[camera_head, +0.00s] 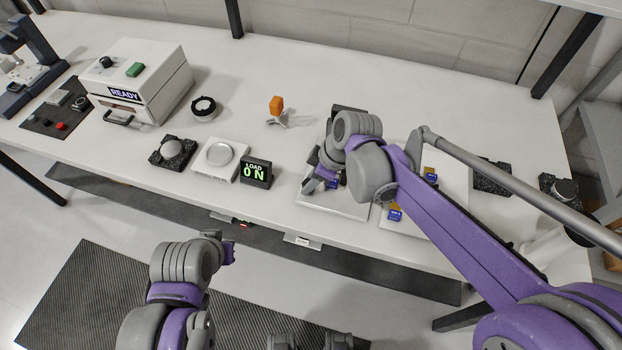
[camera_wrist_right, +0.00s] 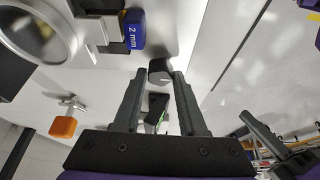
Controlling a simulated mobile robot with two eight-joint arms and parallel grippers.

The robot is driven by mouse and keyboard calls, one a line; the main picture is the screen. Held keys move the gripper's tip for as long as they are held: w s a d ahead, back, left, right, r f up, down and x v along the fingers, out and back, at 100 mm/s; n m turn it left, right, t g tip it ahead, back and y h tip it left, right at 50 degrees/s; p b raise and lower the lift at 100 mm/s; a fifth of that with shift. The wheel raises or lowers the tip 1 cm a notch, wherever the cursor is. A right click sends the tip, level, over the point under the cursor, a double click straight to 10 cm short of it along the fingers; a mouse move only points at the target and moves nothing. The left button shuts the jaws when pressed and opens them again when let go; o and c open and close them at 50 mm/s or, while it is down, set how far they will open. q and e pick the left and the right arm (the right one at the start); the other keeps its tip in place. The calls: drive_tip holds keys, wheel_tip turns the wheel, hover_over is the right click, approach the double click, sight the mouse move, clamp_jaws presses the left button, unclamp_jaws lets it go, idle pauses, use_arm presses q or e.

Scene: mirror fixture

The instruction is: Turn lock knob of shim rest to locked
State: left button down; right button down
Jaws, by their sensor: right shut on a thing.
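The lock knob (camera_wrist_right: 159,72) is a small dark knob with a pale line on top, in the right wrist view. My right gripper (camera_wrist_right: 157,78) has its two fingers on either side of the knob and is shut on it. A blue block marked 2 mm (camera_wrist_right: 136,30) sits beside the knob, against dark parts of the fixture. In the head view my right gripper (camera_head: 322,182) is low over the white fixture plate (camera_head: 345,207), and my arm hides the knob and most of the shim rest. My left gripper (camera_head: 230,250) is in front of the table, its fingers unclear.
A round mirror (camera_wrist_right: 35,28) stands close to my right gripper. A white tray (camera_head: 415,228) with blue and yellow pieces lies right of the fixture. A load display (camera_head: 256,172) reads 0 N. An orange-topped part (camera_head: 276,105) stands behind. The table's back middle is mostly clear.

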drive_tip(key=m+t, duration=0.1)
drive_tip(key=m, duration=0.3)
drive_tip(key=shift+s+a+h, duration=0.1)
drive_tip(key=shift+s+h, duration=0.05)
drive_tip(key=shift+h, duration=0.25)
drive_tip(key=m, duration=0.2)
drive_tip(key=m+t+h, duration=0.1)
drive_tip(key=m, duration=0.1)
drive_tip(key=shift+a+m+t+b, duration=0.1)
drive_tip(key=shift+m+t+b, duration=0.2)
drive_tip(key=shift+m+b, duration=0.1)
drive_tip(key=m+h, duration=0.2)
drive_tip(key=m, duration=0.2)
drive_tip(key=shift+a, duration=0.15)
drive_tip(key=m+h, duration=0.1)
drive_tip(key=m, duration=0.3)
drive_tip(key=shift+m+h, duration=0.3)
drive_tip(key=shift+h, duration=0.1)
drive_tip(key=shift+c, duration=2.3)
unclamp_jaws()
